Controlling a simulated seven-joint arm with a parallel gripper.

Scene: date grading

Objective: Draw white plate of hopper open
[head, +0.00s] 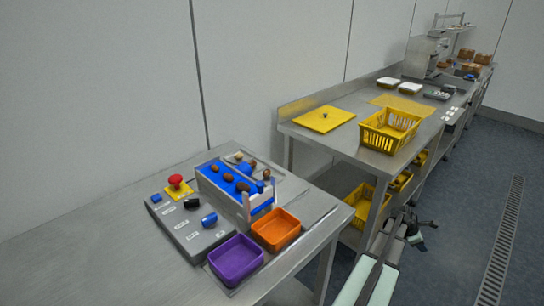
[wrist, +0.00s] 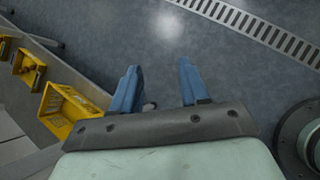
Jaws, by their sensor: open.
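The hopper (head: 209,183) stands on the near steel table, a blue bed with pale walls and several brown dates on it. A whitish upright plate (head: 247,207) shows at its front end, by the trays; its edges are too small to make out well. My gripper (wrist: 157,88) is open and empty, its two blue fingers apart over the grey floor in the wrist view. In the head view my gripper (head: 426,236) is off to the right of the near table, well away from the hopper. The hopper does not show in the wrist view.
A purple tray (head: 236,278) and an orange tray (head: 276,247) sit before the hopper. A grey control box (head: 182,222) with a red button (head: 175,180) is left of it. The near table's left part is clear.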

